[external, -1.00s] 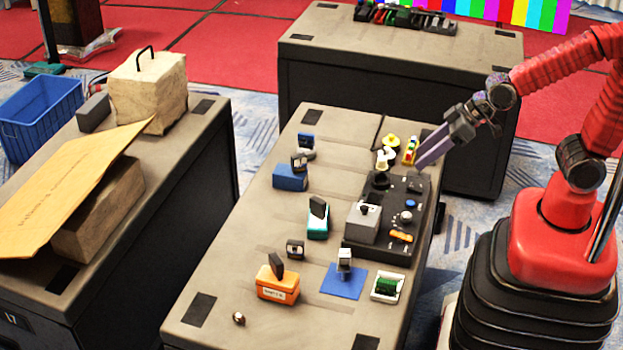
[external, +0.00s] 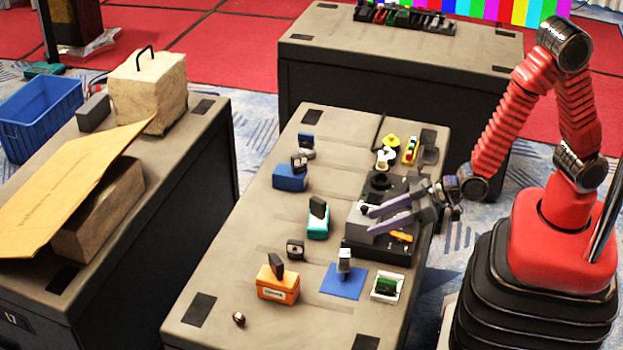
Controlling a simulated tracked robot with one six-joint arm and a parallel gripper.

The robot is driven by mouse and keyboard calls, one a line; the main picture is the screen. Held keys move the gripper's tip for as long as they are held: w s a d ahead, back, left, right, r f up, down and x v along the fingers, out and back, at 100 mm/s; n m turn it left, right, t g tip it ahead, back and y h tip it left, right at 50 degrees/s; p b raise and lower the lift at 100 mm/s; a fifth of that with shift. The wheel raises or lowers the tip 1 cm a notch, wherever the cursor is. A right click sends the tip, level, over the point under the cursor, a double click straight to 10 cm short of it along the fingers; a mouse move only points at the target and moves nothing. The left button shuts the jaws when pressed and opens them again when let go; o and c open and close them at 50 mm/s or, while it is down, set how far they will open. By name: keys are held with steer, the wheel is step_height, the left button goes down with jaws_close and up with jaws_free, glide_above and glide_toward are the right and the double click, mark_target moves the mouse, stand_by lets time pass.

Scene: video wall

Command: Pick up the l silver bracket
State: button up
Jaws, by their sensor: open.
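A small silver-grey upright piece with a dark top (external: 344,260) stands on a blue square mat (external: 338,285) near the front of the middle table; it looks like the silver bracket, but its L shape is too small to confirm. My gripper (external: 369,222) is open and empty, its two purple-grey fingers pointing left. In the picture it covers part of the black control panel and the grey box on it, above and slightly right of the silver piece, apart from it. Its exact height over the table cannot be told.
The black panel (external: 383,254) with its grey box stands beside the mat. A white tray with a green piece (external: 387,287) is right of it, an orange box (external: 278,288) left, a teal box (external: 318,222) behind left. The table's front is mostly clear.

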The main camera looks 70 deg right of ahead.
steer(key=t, duration=0.1)
glide_toward(350, 255)
steer(key=w, duration=0.1)
steer(key=shift+s+a+f+n+t, duration=0.1)
steer(key=shift+a+f+n+t, duration=0.15)
steer(key=shift+f+n+t, duration=0.25)
steer(key=shift+f, duration=0.1)
steer(key=shift+x, duration=4.3)
steer(key=shift+f, duration=0.1)
steer(key=shift+x, duration=2.55)
steer(key=shift+c, duration=0.2)
